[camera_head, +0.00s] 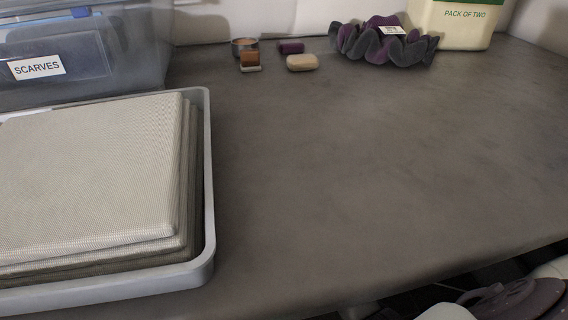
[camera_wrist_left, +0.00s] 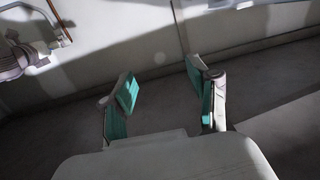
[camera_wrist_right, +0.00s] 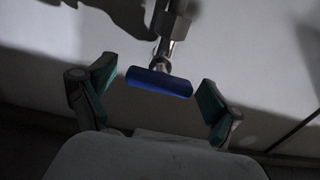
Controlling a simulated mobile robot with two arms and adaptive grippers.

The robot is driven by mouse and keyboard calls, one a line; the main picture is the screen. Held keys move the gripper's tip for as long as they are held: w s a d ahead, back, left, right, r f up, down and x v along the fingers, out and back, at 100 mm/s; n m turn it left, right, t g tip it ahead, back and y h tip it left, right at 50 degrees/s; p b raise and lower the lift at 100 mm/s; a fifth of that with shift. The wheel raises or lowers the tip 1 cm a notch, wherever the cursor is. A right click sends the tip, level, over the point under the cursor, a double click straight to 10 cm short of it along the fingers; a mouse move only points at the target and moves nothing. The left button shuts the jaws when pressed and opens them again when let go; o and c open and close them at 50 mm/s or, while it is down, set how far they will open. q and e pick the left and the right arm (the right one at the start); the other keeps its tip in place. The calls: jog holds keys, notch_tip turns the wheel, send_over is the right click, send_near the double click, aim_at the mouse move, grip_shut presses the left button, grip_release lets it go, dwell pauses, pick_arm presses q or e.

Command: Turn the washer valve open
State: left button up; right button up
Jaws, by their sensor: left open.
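In the right wrist view, a blue valve handle (camera_wrist_right: 159,82) sits crosswise on the end of a metal valve stem (camera_wrist_right: 165,50) by a pale wall. My right gripper (camera_wrist_right: 157,87) is open, with one finger off each end of the handle. Narrow gaps seem to show at both ends, but contact is hard to judge. My left gripper (camera_wrist_left: 161,76) is open and empty in the left wrist view. A grey pipe fitting (camera_wrist_left: 22,58) is on the wall at that view's upper left, away from the fingers. The head view does not show the valve.
The head view shows a dark worktop (camera_head: 380,160), mostly clear in the middle. A grey tray (camera_head: 207,190) of folded cloths is at left, below a SCARVES box (camera_head: 110,50). Small items, a purple-grey scrunchie (camera_head: 385,42) and a cream container (camera_head: 455,25) stand at the back.

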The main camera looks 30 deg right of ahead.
jog(key=c, duration=1)
jog(key=shift+c, duration=0.2)
